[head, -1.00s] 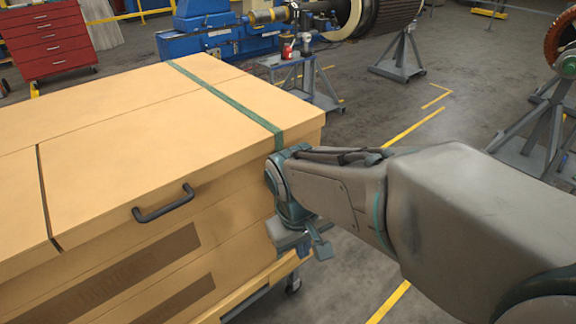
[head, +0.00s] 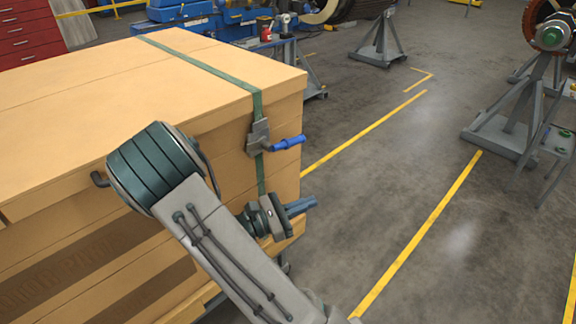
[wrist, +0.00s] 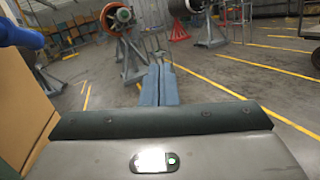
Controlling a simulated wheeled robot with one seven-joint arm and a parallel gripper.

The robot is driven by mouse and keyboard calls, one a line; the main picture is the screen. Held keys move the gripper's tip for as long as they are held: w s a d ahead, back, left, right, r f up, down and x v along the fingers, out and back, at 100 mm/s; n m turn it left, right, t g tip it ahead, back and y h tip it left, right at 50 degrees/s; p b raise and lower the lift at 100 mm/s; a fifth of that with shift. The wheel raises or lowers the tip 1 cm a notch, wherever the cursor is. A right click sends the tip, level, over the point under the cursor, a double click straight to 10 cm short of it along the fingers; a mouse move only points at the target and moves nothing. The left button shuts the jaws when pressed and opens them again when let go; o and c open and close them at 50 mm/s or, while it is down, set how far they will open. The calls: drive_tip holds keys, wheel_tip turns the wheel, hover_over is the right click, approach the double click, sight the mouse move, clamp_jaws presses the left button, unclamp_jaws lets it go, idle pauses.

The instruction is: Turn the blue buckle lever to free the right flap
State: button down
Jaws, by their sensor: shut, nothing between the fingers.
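The blue buckle lever (head: 287,143) sticks out to the right from a grey buckle (head: 257,137) on the green strap (head: 257,103), at the crate's right corner. Its blue end also shows at the left edge of the wrist view (wrist: 20,34). The right flap (head: 215,75) lies flat on top of the crate with the strap across it. My gripper (head: 312,203) is shut and empty, below the lever and apart from it. Its closed fingers also show in the wrist view (wrist: 158,86). My arm hides part of the crate's front.
The tan crate (head: 285,195) fills the left. A rotor stand (head: 505,130) stands at the right and another stand (head: 380,40) at the back. The floor right of the crate, with yellow lines (head: 365,133), is clear.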

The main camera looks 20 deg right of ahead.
drive_tip(key=w+a+f+n+t+h+b, duration=0.1)
drive_tip(key=w+a+f+n+t, duration=0.15)
drive_tip(key=w+n+t, duration=0.35)
drive_tip(key=w+a+f+n+t+h+b, duration=0.1)
drive_tip(key=w+a+f+n+t, duration=0.1)
drive_tip(key=a+n+t, duration=0.4)
drive_tip(key=w+d+r+m+t, duration=0.1)
drive_tip(key=w+d+r, duration=0.4)
drive_tip(key=d+r, duration=0.4)
drive_tip(key=shift+d+r, duration=0.15)
drive_tip(key=shift+d, duration=0.35)
drive_tip(key=shift+r, duration=0.1)
